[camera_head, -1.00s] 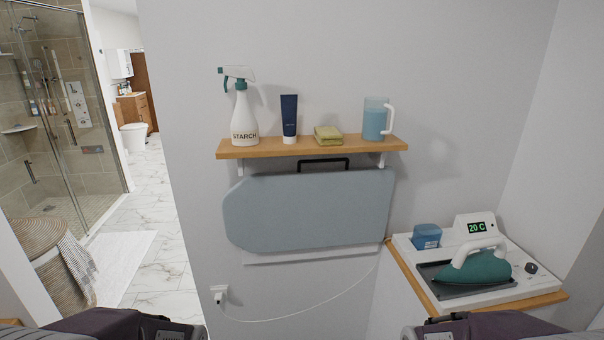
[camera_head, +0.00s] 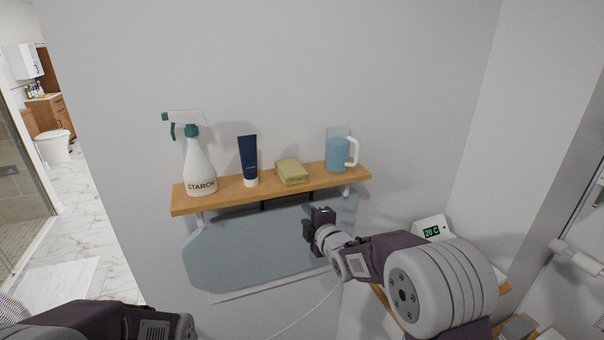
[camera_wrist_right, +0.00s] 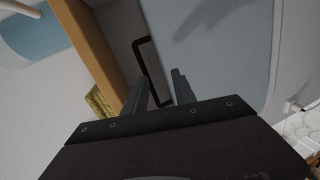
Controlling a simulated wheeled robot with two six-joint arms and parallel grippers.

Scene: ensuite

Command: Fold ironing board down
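The grey-blue ironing board (camera_head: 235,250) stands folded up flat against the wall below the wooden shelf. Its black handle (camera_head: 274,203) is at the top edge, mostly hidden by the shelf in the head view. In the right wrist view the handle (camera_wrist_right: 143,62) is a black loop just beyond the fingers, beside the board (camera_wrist_right: 225,50). My right gripper (camera_head: 316,222) is in front of the board's upper right part. In the wrist view its fingers (camera_wrist_right: 160,82) are apart with nothing gripped. My left gripper is out of view; only part of that arm shows.
A display unit (camera_head: 431,229) is at the right, partly behind my right arm. A white cord hangs below the board.

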